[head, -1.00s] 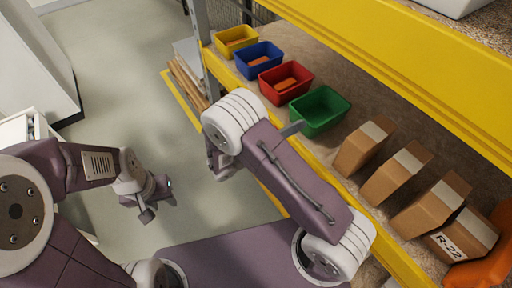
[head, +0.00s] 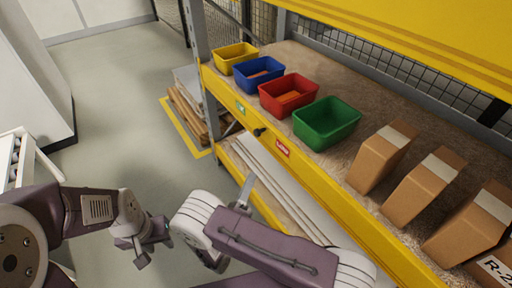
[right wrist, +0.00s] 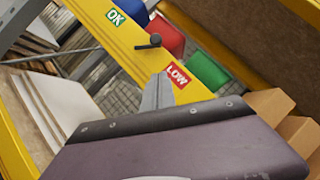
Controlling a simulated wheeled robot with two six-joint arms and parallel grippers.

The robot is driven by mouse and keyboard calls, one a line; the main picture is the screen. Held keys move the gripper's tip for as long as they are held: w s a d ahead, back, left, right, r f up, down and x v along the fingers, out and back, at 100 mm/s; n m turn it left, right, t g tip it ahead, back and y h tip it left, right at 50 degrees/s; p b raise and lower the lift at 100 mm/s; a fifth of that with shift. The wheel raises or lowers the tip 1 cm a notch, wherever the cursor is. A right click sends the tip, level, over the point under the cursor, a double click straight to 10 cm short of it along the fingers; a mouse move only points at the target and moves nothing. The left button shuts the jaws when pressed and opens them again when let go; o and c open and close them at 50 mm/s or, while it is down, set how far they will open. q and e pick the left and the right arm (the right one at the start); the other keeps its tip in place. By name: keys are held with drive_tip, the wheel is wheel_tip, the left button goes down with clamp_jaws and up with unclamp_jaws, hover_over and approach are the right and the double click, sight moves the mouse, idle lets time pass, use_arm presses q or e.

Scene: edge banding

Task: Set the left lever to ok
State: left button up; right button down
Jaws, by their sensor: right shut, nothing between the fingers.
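A small black lever (head: 258,131) sits on the yellow front beam of the shelf. It also shows in the right wrist view (right wrist: 150,42). A green OK label (right wrist: 115,18) is to its upper left and a red LOW label (right wrist: 177,75) to its lower right. The lever lies between the labels; which one it points to is not clear. My right gripper (right wrist: 157,92) is shut and empty, its grey fingers just below the lever and left of LOW, apart from the lever. It also shows in the head view (head: 249,184). My left gripper (head: 142,250) hangs over the floor, far from the shelf.
Yellow, blue, red and green bins (head: 328,122) stand on the shelf above the beam. Several cardboard boxes (head: 382,158) stand to their right. White boards (head: 285,190) lie on a lower level below the beam. The floor to the left (head: 120,110) is clear.

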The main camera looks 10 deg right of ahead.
sight(257, 132)
drive_tip(key=w+a+r+b+x, duration=0.1)
drive_tip(key=a+x, duration=0.1)
drive_tip(key=x, duration=0.9)
drive_tip(key=shift+w+r, duration=0.15)
drive_tip(key=shift+w, duration=0.05)
